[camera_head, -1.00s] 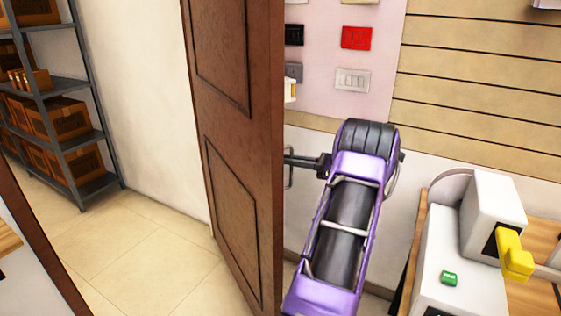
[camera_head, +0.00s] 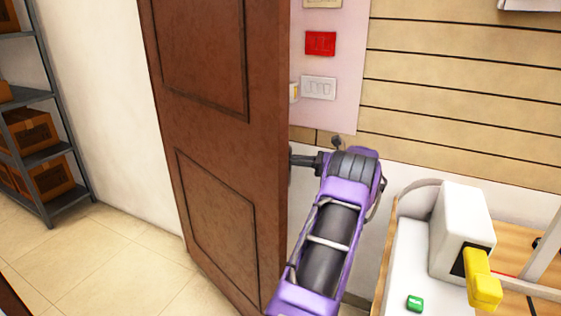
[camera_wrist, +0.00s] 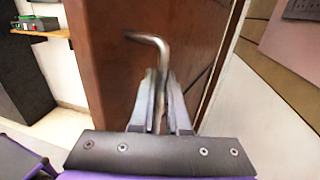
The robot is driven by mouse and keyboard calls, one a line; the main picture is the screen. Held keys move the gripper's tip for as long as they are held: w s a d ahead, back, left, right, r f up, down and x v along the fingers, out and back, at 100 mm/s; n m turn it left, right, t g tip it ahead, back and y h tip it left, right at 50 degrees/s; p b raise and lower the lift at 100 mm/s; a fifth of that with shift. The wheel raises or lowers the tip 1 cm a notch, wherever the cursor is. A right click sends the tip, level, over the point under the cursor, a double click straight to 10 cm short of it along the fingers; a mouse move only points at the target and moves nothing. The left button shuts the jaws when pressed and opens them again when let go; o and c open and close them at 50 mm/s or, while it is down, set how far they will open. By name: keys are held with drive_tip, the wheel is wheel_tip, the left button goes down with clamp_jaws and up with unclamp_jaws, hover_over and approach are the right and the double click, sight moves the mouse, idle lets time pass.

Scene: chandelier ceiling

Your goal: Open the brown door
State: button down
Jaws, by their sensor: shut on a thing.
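The brown door (camera_head: 207,120) stands ajar in the head view, with shelving visible in the room to its left. The door also fills the middle of the wrist view (camera_wrist: 110,55). A metal lever handle (camera_wrist: 151,40) sticks out from the door there. My gripper (camera_wrist: 164,88) has its fingers closed around the handle's lower part. In the head view my purple arm reaches up to the door's right edge, and the gripper's dark end (camera_head: 304,160) is partly hidden behind that edge. The handle is mostly hidden in the head view.
A white machine with a yellow part (camera_head: 482,280) stands on a wooden table (camera_head: 525,258) at the right, close to my arm. A grey shelf with boxes (camera_head: 40,130) stands at the far left. Tiled floor (camera_head: 105,255) lies clear left of the door.

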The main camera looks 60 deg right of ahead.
drive_tip(key=shift+s+d+r, duration=0.1)
drive_tip(key=shift+d, duration=0.7)
drive_tip(key=c, duration=0.9)
unclamp_jaws()
drive_tip(key=v, duration=0.7)
drive_tip(key=shift+s, duration=0.3)
drive_tip(key=shift+d, duration=0.1)
